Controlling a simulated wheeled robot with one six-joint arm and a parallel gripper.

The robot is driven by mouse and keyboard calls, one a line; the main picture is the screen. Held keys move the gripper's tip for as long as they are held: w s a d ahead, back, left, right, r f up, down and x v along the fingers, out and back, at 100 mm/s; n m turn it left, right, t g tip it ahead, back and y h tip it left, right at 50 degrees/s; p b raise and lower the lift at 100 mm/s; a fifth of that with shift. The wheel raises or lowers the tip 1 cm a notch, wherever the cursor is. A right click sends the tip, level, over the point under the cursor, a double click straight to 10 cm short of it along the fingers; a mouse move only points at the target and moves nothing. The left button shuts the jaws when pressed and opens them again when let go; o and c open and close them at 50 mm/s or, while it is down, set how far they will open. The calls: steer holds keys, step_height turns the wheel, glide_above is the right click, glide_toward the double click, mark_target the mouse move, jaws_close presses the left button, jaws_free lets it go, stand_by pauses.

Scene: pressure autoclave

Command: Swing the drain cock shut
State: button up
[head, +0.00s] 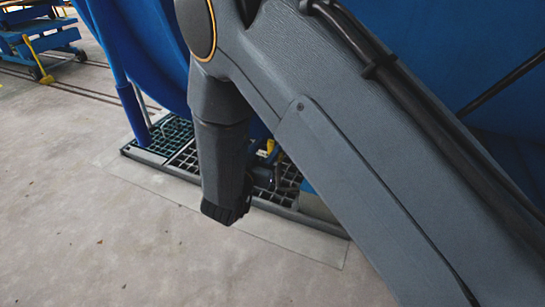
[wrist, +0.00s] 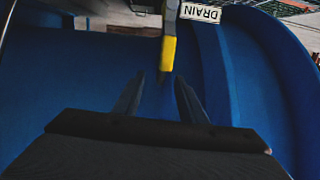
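The drain cock's yellow lever handle (wrist: 168,53) hangs from a grey stem at the top middle of the wrist view. A white DRAIN label (wrist: 200,12), upside down in the picture, is just right of it. My gripper (wrist: 160,76) is open, its two dark fingers apart. The handle's lower end shows between the fingertips; I cannot tell whether either finger touches it. In the head view a small yellow piece (head: 270,147), apparently the handle, shows low beside my arm. My arm hides most of the cock and my fingers there.
The curved blue vessel (wrist: 70,75) fills most of the wrist view. Below it in the head view is a dark floor grating (head: 183,155). A blue post (head: 134,112) stands on the left. Bare concrete floor (head: 80,220) lies left. A blue cart (head: 40,35) is farther back.

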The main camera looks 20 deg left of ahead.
mark_target(270, 146)
step_height(270, 146, down, 3)
steer(key=s+a+t+b, duration=0.1)
steer(key=s+b, duration=0.1)
steer(key=shift+w+d+b, duration=0.15)
steer(key=shift+w+b, duration=1.6)
steer(key=shift+w, duration=1.9)
steer(key=shift+c, duration=0.3)
jaws_close()
